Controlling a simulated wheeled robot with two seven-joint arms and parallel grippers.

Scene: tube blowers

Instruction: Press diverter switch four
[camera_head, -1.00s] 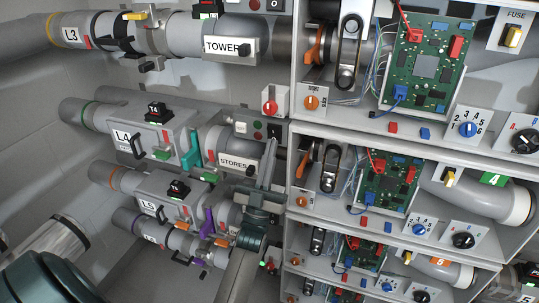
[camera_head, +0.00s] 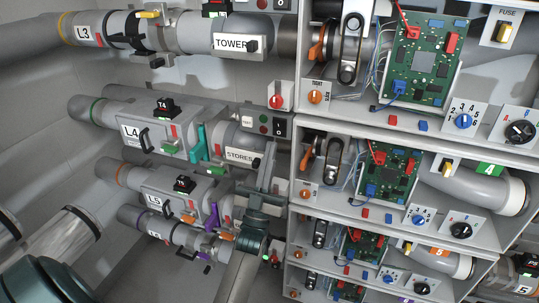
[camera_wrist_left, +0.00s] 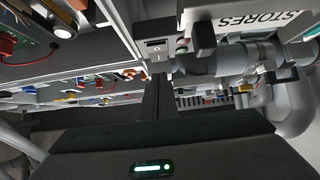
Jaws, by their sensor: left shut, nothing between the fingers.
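The fourth line, labelled L4 (camera_head: 131,131), runs at mid-left in the head view and ends at a STORES label (camera_head: 240,155). Beside it is a small control panel with a dark rocker switch (camera_head: 279,127) and green and red round buttons to its left. In the left wrist view, a grey switch plate (camera_wrist_left: 157,48) sits just beyond the fingertips, with the STORES sign (camera_wrist_left: 245,20) to its right. My left gripper (camera_head: 271,152) is shut and empty, pointing up just below the panel. It also shows in the left wrist view (camera_wrist_left: 158,82). Contact cannot be told. My right gripper is out of view.
A black lever (camera_head: 256,162) sticks out by the STORES label, close left of my gripper. Shelves with circuit boards (camera_head: 423,60) and dials fill the right. L5 (camera_head: 154,201) and another pipe lie below L4. A TOWER pipe (camera_head: 235,43) runs above.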

